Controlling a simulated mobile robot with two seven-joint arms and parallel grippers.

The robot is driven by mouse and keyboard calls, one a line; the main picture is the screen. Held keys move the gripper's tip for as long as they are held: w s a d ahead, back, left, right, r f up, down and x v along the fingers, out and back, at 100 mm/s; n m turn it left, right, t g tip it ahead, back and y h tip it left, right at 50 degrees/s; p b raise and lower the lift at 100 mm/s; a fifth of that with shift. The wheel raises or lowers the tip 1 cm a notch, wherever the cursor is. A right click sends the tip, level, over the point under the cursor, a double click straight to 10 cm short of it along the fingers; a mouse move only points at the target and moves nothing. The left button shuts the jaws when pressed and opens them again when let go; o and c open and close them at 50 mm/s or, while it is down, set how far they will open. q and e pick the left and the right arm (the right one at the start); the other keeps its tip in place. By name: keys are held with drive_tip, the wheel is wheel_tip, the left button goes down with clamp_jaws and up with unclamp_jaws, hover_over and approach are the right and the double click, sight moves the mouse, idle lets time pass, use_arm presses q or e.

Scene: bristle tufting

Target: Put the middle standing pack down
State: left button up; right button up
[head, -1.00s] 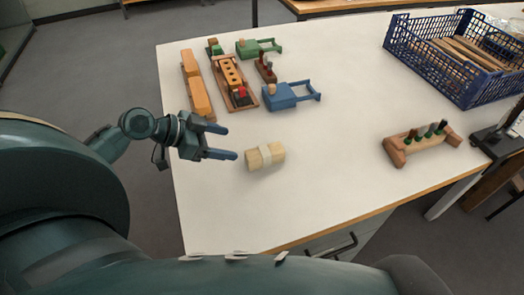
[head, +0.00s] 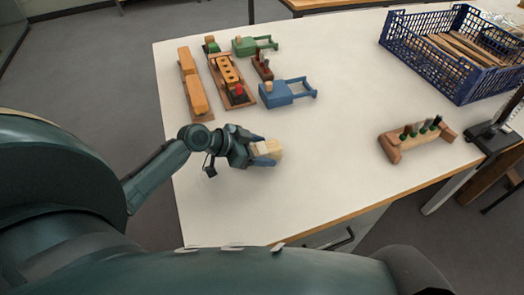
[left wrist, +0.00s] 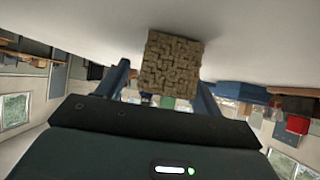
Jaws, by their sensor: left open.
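One pale, wood-coloured pack (head: 272,149) is on the white table near its left front part. It appears to lie on its side, and I see no other pack standing beside it. In the left wrist view its square, rough brown end (left wrist: 172,62) faces the camera. My left gripper (head: 264,151) reaches in low from the left with its fingers open on both sides of the pack. In the left wrist view the fingers (left wrist: 165,85) flank the pack's end, with gaps visible. Part of the pack is hidden by the gripper. My right gripper is not in view.
Orange blocks (head: 197,95), a holed wooden board (head: 233,80), a green clamp-like piece (head: 256,45) and a blue one (head: 287,92) lie at the back left. A wooden rack (head: 418,138) and a blue crate (head: 440,66) stand right. The table's middle is clear.

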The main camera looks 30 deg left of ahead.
use_arm(q)
drive_tip(key=shift+w+d+f, duration=0.1)
drive_tip(key=shift+d+f, duration=0.05)
drive_tip(key=shift+c, duration=0.6)
drive_tip(key=c, duration=1.1)
